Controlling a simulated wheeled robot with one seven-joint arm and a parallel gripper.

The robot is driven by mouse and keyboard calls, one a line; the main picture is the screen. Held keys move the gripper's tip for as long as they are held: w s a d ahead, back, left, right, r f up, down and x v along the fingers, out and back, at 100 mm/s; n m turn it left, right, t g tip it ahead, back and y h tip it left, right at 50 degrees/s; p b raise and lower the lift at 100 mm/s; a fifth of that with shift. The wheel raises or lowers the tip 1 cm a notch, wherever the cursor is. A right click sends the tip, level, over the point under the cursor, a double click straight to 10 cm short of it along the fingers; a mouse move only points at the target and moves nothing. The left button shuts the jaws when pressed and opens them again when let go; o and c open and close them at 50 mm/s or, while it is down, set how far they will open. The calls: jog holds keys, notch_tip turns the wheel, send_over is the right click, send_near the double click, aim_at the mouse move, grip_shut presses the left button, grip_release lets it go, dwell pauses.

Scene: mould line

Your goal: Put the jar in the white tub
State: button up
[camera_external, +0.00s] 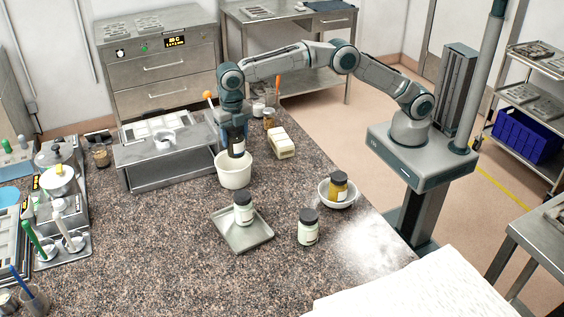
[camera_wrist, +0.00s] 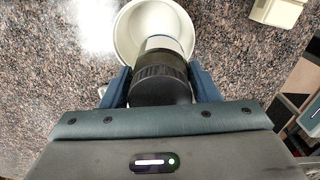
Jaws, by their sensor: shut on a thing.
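The white tub (camera_external: 233,176) stands on the speckled counter below my gripper. In the wrist view its rim (camera_wrist: 122,35) shows around the far end of the jar. My gripper (camera_external: 236,138) points down and is shut on a jar with a black lid (camera_external: 237,149). In the wrist view the black lid (camera_wrist: 160,88) sits between the two blue fingers (camera_wrist: 161,90), and the pale jar body reaches over the tub's opening. The jar's lower end is at the tub's mouth; I cannot tell how deep it is inside.
A similar jar (camera_external: 243,210) stands on a square tray (camera_external: 236,239). Another jar (camera_external: 308,229) stands on the counter, and a yellowish jar (camera_external: 339,188) sits in a white bowl (camera_external: 325,201). A cream block (camera_external: 281,144) lies right of the tub. A metal stand (camera_external: 150,178) is left.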

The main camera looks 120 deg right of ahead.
jog(key=shift+w+d+f, duration=0.15)
jog(key=shift+w+d, duration=0.1)
jog(key=shift+w, duration=0.25)
jog(key=p, duration=0.2)
send_near(233, 161)
jog(key=shift+w+a+f, duration=0.25)
jog(key=shift+a+f, duration=0.6)
jog(key=shift+f, duration=0.15)
jog(key=shift+w+a+f, duration=0.2)
jog(key=shift+a+f, duration=0.65)
jog(key=shift+f, duration=0.15)
jog(key=shift+w+a+f, duration=0.25)
jog(key=shift+a+f, duration=0.6)
jog(key=shift+f, duration=0.15)
jog(key=o, duration=0.8)
jog(key=shift+f, duration=0.1)
jog(key=shift+o, duration=0.2)
